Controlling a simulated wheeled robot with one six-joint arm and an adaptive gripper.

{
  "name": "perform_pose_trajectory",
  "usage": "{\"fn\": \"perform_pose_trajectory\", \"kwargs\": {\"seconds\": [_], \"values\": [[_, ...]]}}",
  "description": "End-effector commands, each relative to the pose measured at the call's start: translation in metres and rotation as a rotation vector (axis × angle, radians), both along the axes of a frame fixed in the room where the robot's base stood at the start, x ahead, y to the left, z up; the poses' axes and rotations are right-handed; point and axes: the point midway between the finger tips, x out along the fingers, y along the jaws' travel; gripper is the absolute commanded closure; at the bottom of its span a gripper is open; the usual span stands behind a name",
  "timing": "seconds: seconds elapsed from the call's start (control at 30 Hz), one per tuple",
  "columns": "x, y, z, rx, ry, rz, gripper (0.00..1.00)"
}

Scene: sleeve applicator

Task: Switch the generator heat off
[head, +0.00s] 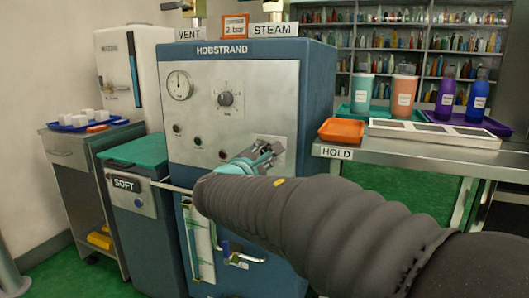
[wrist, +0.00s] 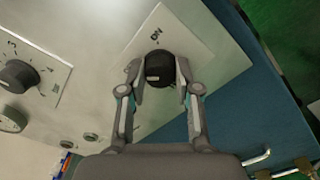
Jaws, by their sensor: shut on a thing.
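The blue generator (head: 320,90) marked HOBSTRAND has a pale metal front panel (head: 265,80). A round black knob (wrist: 159,65) sits on a white plate (wrist: 205,50) in the wrist view, with the lettering ON beside it. My gripper (wrist: 160,82) has one finger on each side of this knob and is shut on it. In the head view my gripper (head: 265,157) is at the lower right of the panel and hides the knob. The rest of the plate's lettering is covered or unreadable, so I cannot tell the knob's setting.
A numbered dial knob (head: 225,98) and a pressure gauge (head: 178,85) sit higher on the panel. A handle bar (head: 172,187) and a sight glass (head: 203,250) are lower down. A steel bench (head: 400,150) with an orange tray (head: 341,130) stands to the right.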

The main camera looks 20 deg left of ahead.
Motion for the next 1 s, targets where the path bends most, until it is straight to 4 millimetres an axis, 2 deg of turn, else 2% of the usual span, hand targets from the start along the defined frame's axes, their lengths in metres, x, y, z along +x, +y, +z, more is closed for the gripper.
{"fn": "perform_pose_trajectory", "kwargs": {"seconds": [0.2,0.67,0.7,0.8,1.0], "values": [[-0.0001,0.0005,-0.0005,-0.056,0.006,0.001,1.00],[-0.0001,0.0004,-0.0009,-0.068,0.006,0.001,1.00],[0.0000,0.0004,-0.0009,-0.068,0.006,0.001,0.65],[0.0000,0.0003,-0.0008,-0.068,0.006,0.001,0.43],[0.0002,-0.0001,-0.0004,-0.067,0.005,0.000,0.43]]}}
